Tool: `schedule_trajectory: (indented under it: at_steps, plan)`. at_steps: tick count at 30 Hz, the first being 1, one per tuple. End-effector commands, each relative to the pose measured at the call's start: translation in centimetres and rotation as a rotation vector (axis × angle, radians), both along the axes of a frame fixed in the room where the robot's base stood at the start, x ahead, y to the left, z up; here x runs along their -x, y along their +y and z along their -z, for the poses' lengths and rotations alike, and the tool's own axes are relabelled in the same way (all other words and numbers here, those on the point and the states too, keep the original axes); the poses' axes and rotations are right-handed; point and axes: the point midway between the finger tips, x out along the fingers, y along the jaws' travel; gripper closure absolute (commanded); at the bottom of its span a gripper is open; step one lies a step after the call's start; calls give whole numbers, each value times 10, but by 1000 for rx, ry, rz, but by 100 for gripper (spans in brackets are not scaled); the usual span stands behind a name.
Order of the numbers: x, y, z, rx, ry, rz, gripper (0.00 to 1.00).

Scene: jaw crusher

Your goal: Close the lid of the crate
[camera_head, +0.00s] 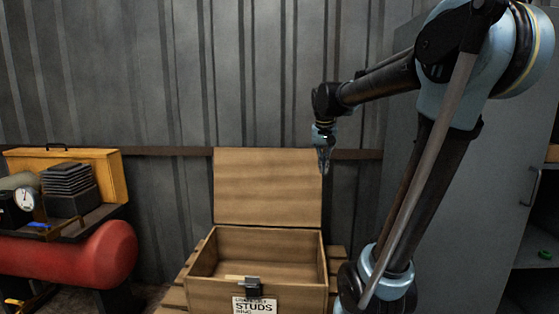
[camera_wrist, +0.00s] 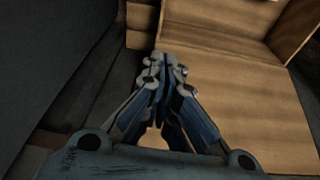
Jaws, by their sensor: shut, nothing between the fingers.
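The wooden crate (camera_head: 206,296) stands in the middle of the head view, with a latch and a white "STUDS" label on its front. Its lid (camera_head: 265,185) is open and stands upright at the back. In the wrist view, the wooden lid panel (camera_wrist: 240,110) fills much of the right half. My gripper (camera_head: 324,172) points down by the lid's upper right corner; its shut, empty fingers also show in the wrist view (camera_wrist: 164,62), overlapping the panel's left edge. I cannot tell whether they touch it.
The crate rests on a slatted wooden pallet (camera_head: 173,298). A red tank (camera_head: 80,255) with tools on top stands at left. A grey cabinet (camera_head: 450,220) is at right, behind my arm. A corrugated wall (camera_head: 150,80) is behind the lid. The space above the crate is clear.

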Motion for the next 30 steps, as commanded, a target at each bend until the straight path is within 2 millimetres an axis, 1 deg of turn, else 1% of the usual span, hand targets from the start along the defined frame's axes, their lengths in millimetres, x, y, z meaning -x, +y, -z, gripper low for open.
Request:
schedule_trajectory:
  at_steps: [1, 5, 9, 14, 18, 21, 24, 27, 30]
  plan:
    - [-19, 9, -8, 1, -3, 3, 100]
    - [-62, 31, -24, 1, -10, 22, 100]
    - [-107, 57, -37, 2, -20, 43, 100]
    - [-157, 91, -46, 1, -31, 66, 100]
    - [-198, 123, -50, 1, -41, 85, 100]
    - [-222, 143, -50, -1, -47, 97, 100]
    - [-240, 159, -48, -1, -53, 106, 100]
    - [-251, 170, -47, -3, -56, 114, 100]
    - [-257, 176, -46, -2, -59, 117, 100]
